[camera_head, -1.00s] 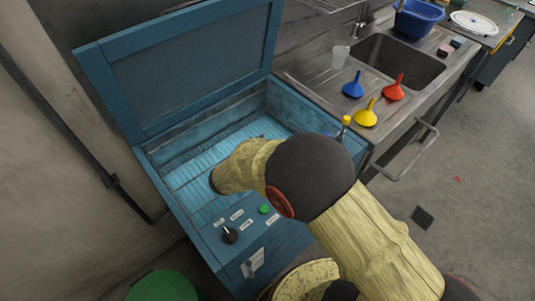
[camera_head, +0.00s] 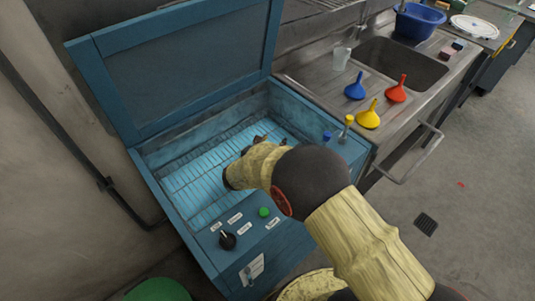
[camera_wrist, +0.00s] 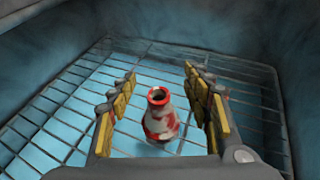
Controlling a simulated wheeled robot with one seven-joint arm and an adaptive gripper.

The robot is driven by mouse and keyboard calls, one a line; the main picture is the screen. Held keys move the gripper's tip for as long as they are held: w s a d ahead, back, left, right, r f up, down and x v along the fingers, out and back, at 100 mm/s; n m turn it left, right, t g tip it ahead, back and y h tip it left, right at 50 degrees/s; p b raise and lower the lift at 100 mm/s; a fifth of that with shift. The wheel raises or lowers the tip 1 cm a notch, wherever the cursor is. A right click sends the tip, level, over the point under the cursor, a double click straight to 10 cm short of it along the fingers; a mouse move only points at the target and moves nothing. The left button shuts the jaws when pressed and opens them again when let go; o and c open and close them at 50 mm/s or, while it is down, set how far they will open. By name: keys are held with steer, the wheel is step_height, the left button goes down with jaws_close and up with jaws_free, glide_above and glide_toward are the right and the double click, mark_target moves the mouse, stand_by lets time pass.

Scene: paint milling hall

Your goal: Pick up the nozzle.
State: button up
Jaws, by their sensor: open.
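The nozzle (camera_wrist: 160,118) is a small cone-shaped piece, red and white in patches, with a dark round hole in its top. In the wrist view it stands upright on a wire rack (camera_wrist: 62,97). My gripper (camera_wrist: 159,76) is open, with one yellow-padded finger to the left of the nozzle and one to the right. Gaps show on both sides, and the nozzle is not gripped. In the head view my arm hides the nozzle and most of my gripper over the blue box (camera_head: 180,215).
The box's lid (camera_head: 185,75) stands open at the back. Its front panel has a black knob (camera_head: 228,241) and a green button (camera_head: 264,212). To the right, blue (camera_head: 355,88), red (camera_head: 396,92) and yellow (camera_head: 369,117) funnels stand by the sink (camera_head: 410,68).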

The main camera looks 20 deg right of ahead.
steer(key=shift+r, duration=0.1)
steer(key=shift+c, duration=0.5)
steer(key=c, duration=1.1)
jaws_close()
